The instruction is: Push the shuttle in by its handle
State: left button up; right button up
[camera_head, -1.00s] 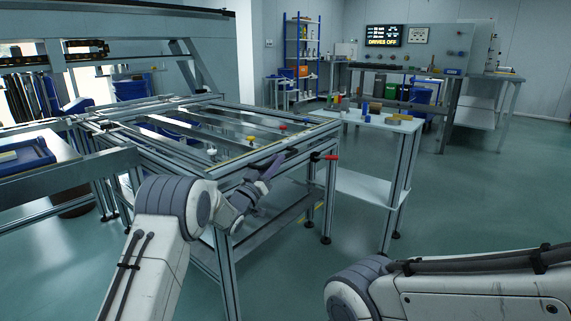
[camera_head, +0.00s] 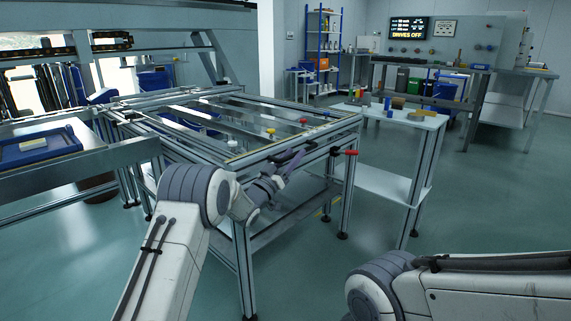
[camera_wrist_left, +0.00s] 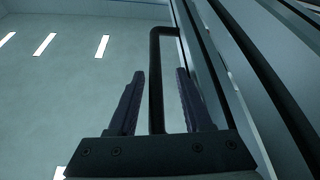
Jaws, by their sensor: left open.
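A black U-shaped handle (camera_wrist_left: 155,75) stands out from the side of a grey metal rail in the left wrist view. My left gripper (camera_wrist_left: 155,85) is open, with one finger on each side of the handle's long bar. I see gaps between the fingers and the bar; the bar's lower end is hidden behind the gripper body. In the head view my left gripper (camera_head: 294,158) is at the near edge of the framed panel fixture (camera_head: 240,150). The handle is too small and dark to make out there. I cannot tell the shuttle from the frame. My right gripper is out of view.
A red-tipped lever (camera_head: 350,152) sticks out at the fixture's right corner. A white side table (camera_head: 415,121) with small coloured blocks stands to the right. A blue tray (camera_head: 40,147) is at the left.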

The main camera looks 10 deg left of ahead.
pick_arm(q)
jog(key=p+v, duration=0.3)
jog(key=v, duration=0.6)
jog(key=shift+s+a+f, duration=0.15)
jog(key=shift+s+a, duration=0.05)
jog(key=shift+s, duration=0.1)
jog(key=d+r+g+y+p, duration=0.2)
jog(key=d+r+g+y, duration=0.1)
jog(key=d, duration=0.4)
jog(key=s+d+g+y+p, duration=0.2)
jog(key=s+d+g+y, duration=0.25)
jog(key=s, duration=0.55)
jog(key=s+a+m+g+y+p, duration=0.15)
jog(key=s+g, duration=0.45)
jog(key=s, duration=1.2)
jog(key=s+a+m+g+y+p, duration=0.1)
jog(key=s+a+m+g+p, duration=0.3)
jog(key=s, duration=1.4)
notch_tip(320, 180, up, 37)
jog(key=n+g+p, duration=0.1)
jog(key=n+p, duration=0.1)
jog(key=p, duration=3.4)
jog(key=shift+s+d+r+g+y, duration=0.2)
jog(key=shift+s+d+g+y, duration=0.15)
jog(key=shift+s, duration=0.15)
